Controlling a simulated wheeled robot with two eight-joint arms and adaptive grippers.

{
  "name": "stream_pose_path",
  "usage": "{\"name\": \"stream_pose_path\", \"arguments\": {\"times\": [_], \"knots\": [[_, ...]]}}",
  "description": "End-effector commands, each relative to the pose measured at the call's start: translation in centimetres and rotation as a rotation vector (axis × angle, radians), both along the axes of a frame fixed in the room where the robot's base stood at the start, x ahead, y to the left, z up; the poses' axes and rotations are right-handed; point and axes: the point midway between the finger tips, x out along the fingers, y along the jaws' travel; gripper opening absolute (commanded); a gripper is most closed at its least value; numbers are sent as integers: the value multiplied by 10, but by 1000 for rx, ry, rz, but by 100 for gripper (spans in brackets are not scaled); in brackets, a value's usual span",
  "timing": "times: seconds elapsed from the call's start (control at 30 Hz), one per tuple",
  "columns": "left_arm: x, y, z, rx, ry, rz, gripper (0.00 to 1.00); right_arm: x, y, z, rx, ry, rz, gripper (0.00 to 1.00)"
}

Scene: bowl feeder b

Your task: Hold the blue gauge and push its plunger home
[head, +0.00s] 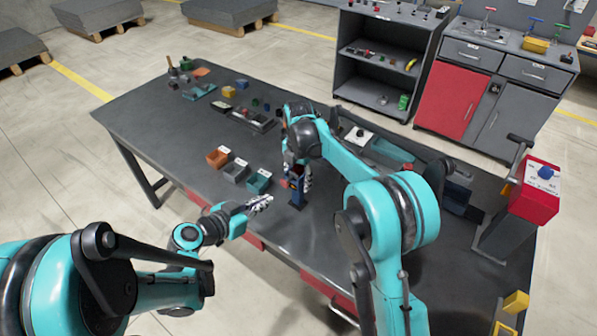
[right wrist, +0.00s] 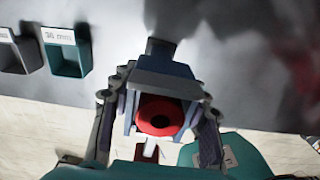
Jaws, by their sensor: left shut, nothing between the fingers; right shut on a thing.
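The blue gauge (head: 297,192) stands at the front middle of the table in the head view, with its dark foot at or close to the tabletop. My right gripper (head: 298,176) is shut around its upper part from above. In the right wrist view the gauge (right wrist: 165,70) sits between the fingers of my right gripper (right wrist: 163,98), and a round red part with a dark centre, probably the plunger (right wrist: 160,116), faces the camera. How far it sticks out I cannot tell. My left gripper (head: 262,203) is shut and empty, just left of the gauge and apart from it.
Orange (head: 217,157), grey (head: 235,171) and teal (head: 259,181) bins stand left of the gauge. Small parts and trays lie farther back. A red box with a blue knob (head: 540,183) stands at the right edge.

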Motion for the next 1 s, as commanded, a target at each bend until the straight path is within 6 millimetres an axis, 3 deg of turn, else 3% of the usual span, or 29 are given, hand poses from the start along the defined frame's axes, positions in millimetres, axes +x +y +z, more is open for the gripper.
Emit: {"name": "stream_pose_path", "arguments": {"times": [0.03,0.07,0.13,0.43,0.57,1.0], "knots": [[0,0,0,0,0,0,0,0,0,0,0,0,0,0],[0,0,0,0,0,0,0,0,0,0,0,0,0,53],[0,0,0,0,0,0,0,0,0,0,0,0,0,69],[0,0,0,0,0,0,0,0,0,0,0,0,0,69],[0,0,0,0,0,0,0,0,0,10,0,0,0,69],[0,0,0,0,0,0,0,0,0,98,0,0,0,69]]}}
